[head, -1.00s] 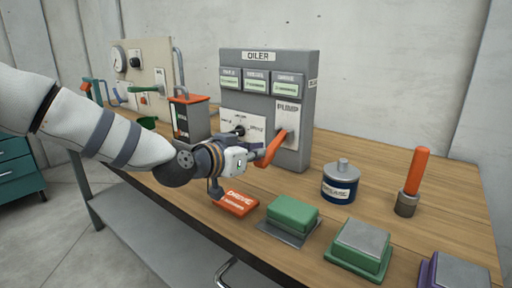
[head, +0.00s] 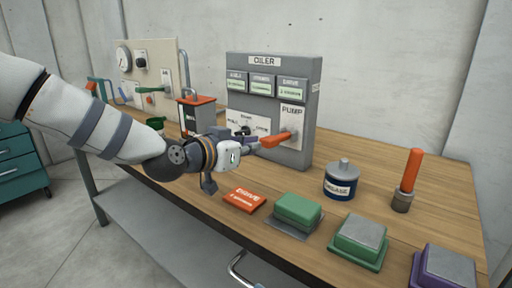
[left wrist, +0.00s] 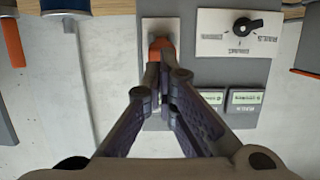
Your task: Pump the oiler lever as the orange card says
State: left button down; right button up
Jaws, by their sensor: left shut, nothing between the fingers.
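The grey oiler box (head: 268,70) stands on the bench, with an orange pump lever (head: 278,140) on its white PUMP plate (head: 291,117). The lever sticks out toward me, nearly level. My left gripper (head: 253,147) is shut and empty, with its fingertips at the lever's free end. In the left wrist view the lever (left wrist: 160,46) shows just beyond the closed fingertips; I cannot tell if they touch. The orange card (head: 245,199) lies flat on the bench in front of the box; its small lower line is unreadable. My right gripper is out of view.
A black selector knob (head: 244,130) sits on the box's lower left, close to my gripper. A green block (head: 298,208), a blue grease tin (head: 341,180) and an orange-handled tool (head: 411,172) stand to the right.

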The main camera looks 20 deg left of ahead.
pick_arm(q)
jog(key=s+a+f, duration=0.1)
jog(key=s+a, duration=0.1)
jog(key=s, duration=0.4)
jog(key=shift+s+f+p, duration=0.15)
jog(key=shift+f+p, duration=0.05)
jog(key=shift+p, duration=0.25)
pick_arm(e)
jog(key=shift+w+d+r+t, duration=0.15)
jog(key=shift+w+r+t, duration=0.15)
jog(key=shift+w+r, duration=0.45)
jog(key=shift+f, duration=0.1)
